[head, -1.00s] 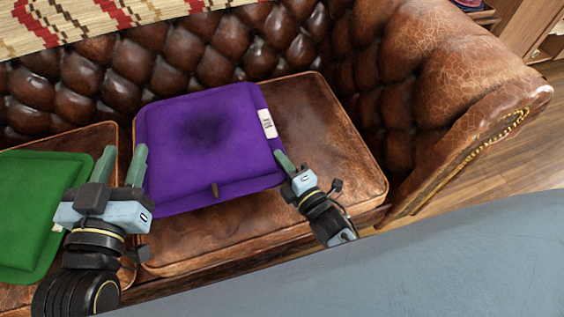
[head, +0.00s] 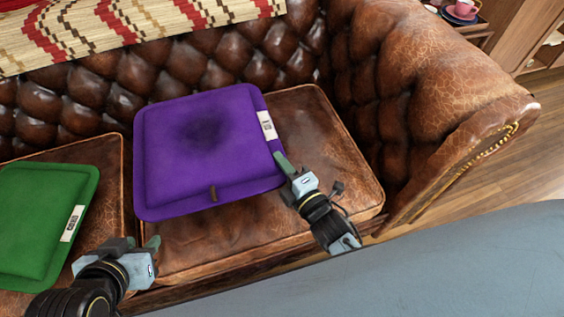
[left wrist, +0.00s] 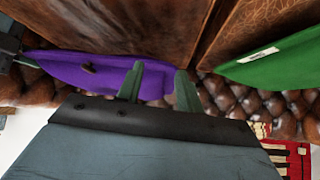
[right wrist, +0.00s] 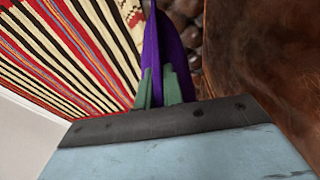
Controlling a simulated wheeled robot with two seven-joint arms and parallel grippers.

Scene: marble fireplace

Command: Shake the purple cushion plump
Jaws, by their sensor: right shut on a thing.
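The right wrist view shows purple cloth (right wrist: 164,45) between the fingers (right wrist: 160,88). My left gripper (head: 143,243) is empty at the sofa's front, below the cushion's lower left corner and apart from it. In the left wrist view its fingers (left wrist: 158,85) are spread. I cannot tell whether the purple cushion's underside touches the seat.
A green cushion (head: 40,215) lies on the left seat (head: 100,150), close to my left arm. The sofa's armrest (head: 430,90) bounds the right side. A patterned blanket (head: 110,30) covers the backrest top. A pink cup (head: 463,8) stands at the upper right.

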